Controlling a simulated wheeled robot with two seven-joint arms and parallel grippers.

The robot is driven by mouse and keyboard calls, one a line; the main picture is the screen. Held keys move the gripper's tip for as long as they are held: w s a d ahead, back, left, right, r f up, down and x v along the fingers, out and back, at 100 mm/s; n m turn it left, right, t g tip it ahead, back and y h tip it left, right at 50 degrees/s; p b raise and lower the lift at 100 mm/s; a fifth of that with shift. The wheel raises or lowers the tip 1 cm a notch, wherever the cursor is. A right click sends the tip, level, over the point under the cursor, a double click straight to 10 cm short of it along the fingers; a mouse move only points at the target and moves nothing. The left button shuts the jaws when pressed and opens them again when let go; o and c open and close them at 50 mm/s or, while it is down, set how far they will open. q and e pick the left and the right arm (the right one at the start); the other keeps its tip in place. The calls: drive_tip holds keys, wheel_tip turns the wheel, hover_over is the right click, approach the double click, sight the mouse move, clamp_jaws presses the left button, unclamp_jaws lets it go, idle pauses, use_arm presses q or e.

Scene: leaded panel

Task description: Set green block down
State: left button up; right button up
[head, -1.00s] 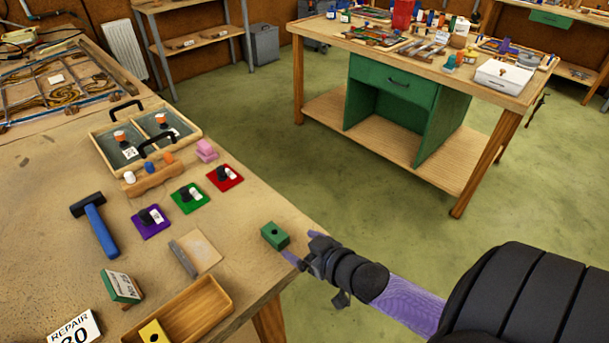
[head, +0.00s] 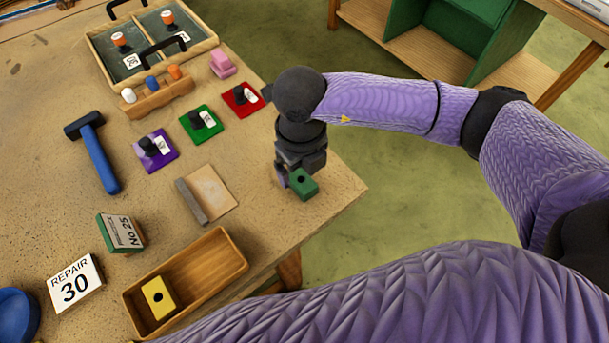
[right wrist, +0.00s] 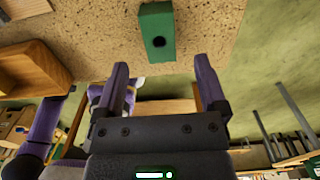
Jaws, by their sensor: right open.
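The green block (head: 304,185), with a dark round hole, sits on the workbench (head: 255,220) near its right edge. It also shows in the right wrist view (right wrist: 157,30), resting on the speckled bench top beyond the fingertips. My right gripper (head: 284,176) is at the block's left and rear side in the head view, partly covering it. In the right wrist view my right gripper (right wrist: 162,72) is open, with its two purple fingers apart and nothing between them. My left gripper is not in view.
A leather pad with a grey bar (head: 211,193) lies left of the block. Red (head: 243,100), green (head: 201,124) and purple (head: 156,151) squares carry dark knobs. A wooden tray (head: 222,262) holds a yellow block (head: 158,298). The bench edge is close on the block's right.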

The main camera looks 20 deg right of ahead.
sight(301, 180)
wheel_tip(301, 180, down, 6)
drive_tip(key=shift+w+r+b, duration=0.15)
drive_tip(key=shift+r+b, duration=0.1)
drive_tip(key=shift+b, duration=0.25)
clamp_jaws()
